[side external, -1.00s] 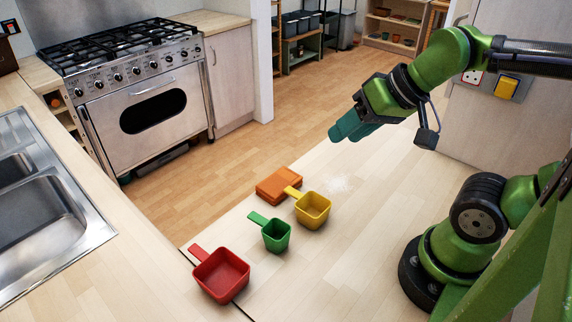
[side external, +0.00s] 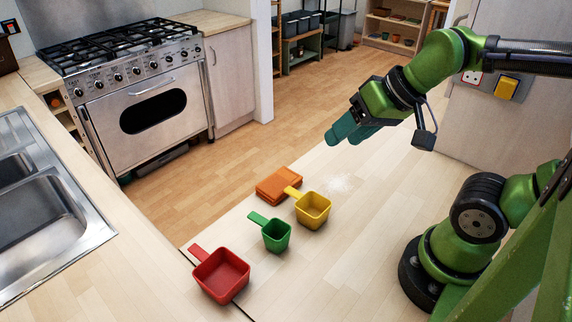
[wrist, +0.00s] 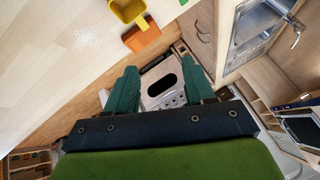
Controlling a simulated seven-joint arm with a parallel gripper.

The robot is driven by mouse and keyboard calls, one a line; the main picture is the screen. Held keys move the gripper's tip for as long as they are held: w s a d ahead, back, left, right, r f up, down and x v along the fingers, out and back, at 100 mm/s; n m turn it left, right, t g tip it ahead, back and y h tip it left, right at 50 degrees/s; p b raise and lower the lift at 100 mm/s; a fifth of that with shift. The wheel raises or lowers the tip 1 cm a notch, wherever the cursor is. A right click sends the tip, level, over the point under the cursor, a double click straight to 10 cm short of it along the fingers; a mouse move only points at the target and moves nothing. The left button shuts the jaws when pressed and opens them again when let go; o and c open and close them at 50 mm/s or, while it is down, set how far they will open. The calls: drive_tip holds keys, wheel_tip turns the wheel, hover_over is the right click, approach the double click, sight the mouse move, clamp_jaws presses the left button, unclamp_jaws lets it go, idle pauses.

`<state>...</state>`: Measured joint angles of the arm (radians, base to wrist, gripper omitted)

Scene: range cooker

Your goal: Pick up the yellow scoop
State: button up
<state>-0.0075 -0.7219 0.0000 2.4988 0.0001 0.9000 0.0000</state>
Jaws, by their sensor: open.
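The yellow scoop (side external: 313,208) stands upright on the light wooden counter, its handle pointing to the upper left and reaching to the orange block's edge. In the wrist view the yellow scoop (wrist: 129,11) is at the top, partly cut off by the frame edge. My gripper (side external: 343,132) is above the counter, beyond and to the upper right of the scoop, and apart from it. In the wrist view my gripper (wrist: 157,90) shows two teal fingers spread apart with nothing between them.
An orange block (side external: 278,186) lies beside the yellow scoop. A green scoop (side external: 275,234) and a red scoop (side external: 221,276) stand toward the front left. White powder (side external: 340,184) lies on the counter. A sink (side external: 50,225) and a cooker (side external: 140,110) are at left.

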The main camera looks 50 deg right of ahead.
sight(293, 191)
drive_tip(key=w+f+n+g+h, duration=0.1)
drive_tip(key=w+f+n+g, duration=0.1)
drive_tip(key=w+f+g, duration=0.3)
drive_tip(key=w+f+n+g+h, duration=0.1)
drive_tip(key=w+f+n+g, duration=0.1)
drive_tip(key=w, duration=0.5)
drive_tip(key=f, duration=1.6)
drive_tip(key=shift+a+f, duration=0.2)
drive_tip(key=shift+a, duration=0.1)
clamp_jaws()
